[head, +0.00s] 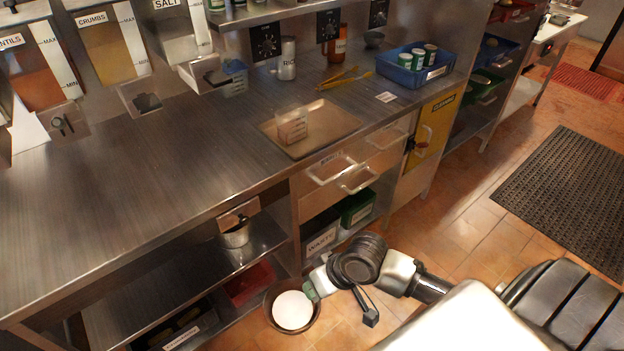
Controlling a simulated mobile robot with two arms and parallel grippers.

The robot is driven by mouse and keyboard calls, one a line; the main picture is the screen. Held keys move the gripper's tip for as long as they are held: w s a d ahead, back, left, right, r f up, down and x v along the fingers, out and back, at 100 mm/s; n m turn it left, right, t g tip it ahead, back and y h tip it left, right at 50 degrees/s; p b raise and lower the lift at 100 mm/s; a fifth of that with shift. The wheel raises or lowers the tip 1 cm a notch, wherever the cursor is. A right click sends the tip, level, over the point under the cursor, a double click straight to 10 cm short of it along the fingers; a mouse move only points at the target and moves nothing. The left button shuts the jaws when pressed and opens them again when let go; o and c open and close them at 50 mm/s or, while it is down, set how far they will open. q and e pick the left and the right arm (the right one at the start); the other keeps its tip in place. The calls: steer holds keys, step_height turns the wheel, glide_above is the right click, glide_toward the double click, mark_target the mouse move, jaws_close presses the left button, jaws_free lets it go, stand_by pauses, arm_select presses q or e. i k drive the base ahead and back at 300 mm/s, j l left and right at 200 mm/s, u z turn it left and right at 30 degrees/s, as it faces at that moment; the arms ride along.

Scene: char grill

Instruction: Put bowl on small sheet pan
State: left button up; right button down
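A round bowl (293,309) with a dark brown rim and a white inside shows at the bottom of the head view, in front of the counter's lower shelves. My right gripper (313,289) is at the bowl's right rim and appears shut on it, holding it over the floor. The fingertips are partly hidden at the rim. The small sheet pan (340,121) lies flat on the steel counter, above and apart from the bowl. A small labelled box-shaped item (292,126) stands on the pan. My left gripper is not in view.
The counter (150,170) is clear left of the pan. Yellow tongs (345,78), a small dark bowl (374,39) and a blue bin (416,68) with several cups are behind it. A dark mat (570,190) covers floor at right.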

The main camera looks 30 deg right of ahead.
mark_target(325, 123)
steer(key=i+l, duration=0.15)
steer(key=l, duration=0.25)
steer(key=i+l, duration=0.15)
steer(key=l, duration=0.25)
steer(key=i+l, duration=0.15)
steer(key=l, duration=0.25)
steer(key=i+l+u, duration=0.1)
steer(key=l, duration=0.3)
